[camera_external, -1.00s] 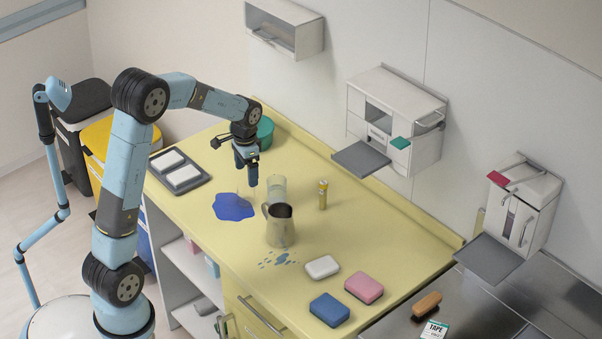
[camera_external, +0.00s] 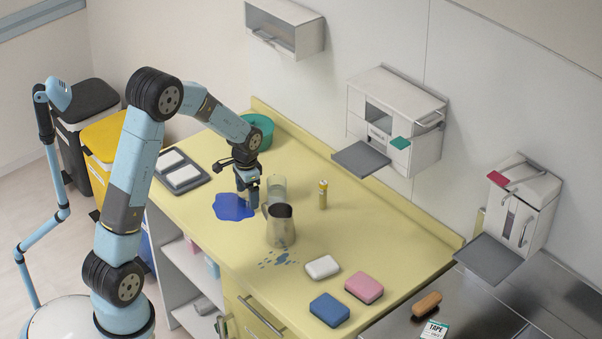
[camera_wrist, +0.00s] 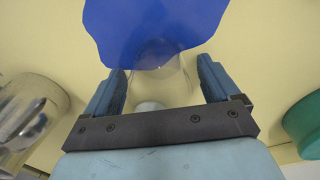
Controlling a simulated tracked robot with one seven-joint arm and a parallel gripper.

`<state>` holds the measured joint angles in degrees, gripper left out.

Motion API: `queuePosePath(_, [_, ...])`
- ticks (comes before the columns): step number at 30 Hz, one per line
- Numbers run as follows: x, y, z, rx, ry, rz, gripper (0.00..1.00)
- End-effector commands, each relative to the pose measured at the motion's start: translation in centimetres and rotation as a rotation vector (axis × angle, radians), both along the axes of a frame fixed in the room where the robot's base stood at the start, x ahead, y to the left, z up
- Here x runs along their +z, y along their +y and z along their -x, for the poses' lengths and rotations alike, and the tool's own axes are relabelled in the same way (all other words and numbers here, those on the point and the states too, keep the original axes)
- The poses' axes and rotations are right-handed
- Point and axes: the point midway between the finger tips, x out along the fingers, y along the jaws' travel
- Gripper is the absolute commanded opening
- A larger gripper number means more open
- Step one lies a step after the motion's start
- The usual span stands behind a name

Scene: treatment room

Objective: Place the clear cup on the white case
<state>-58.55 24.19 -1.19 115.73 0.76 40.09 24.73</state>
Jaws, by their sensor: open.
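The clear cup (camera_wrist: 158,92) stands between the two fingers of my gripper (camera_wrist: 160,82) in the wrist view, beside or partly over the edge of a blue patch. My gripper is open, with a finger on either side of the cup. In the external view my gripper (camera_external: 251,200) points down at the yellow counter, and the cup is hard to make out there. The white case (camera_external: 322,266) lies flat on the counter, right of and nearer than the metal pitcher, with nothing on it.
The blue patch (camera_external: 232,206) lies by my gripper. A teal bowl (camera_external: 263,132) is behind.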

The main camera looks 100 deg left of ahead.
Motion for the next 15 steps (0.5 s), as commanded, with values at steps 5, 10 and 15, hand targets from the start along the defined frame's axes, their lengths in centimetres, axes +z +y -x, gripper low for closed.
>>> queuePosePath(5, [0.02, 0.0, 0.0, 0.0, 0.0, 0.0, 0.82])
queuePosePath(10, [0.03, 0.0, 0.0, 0.0, 0.0, 0.0, 0.66])
queuePosePath(15, [0.03, 0.0, 0.0, 0.0, 0.0, 0.0, 0.5])
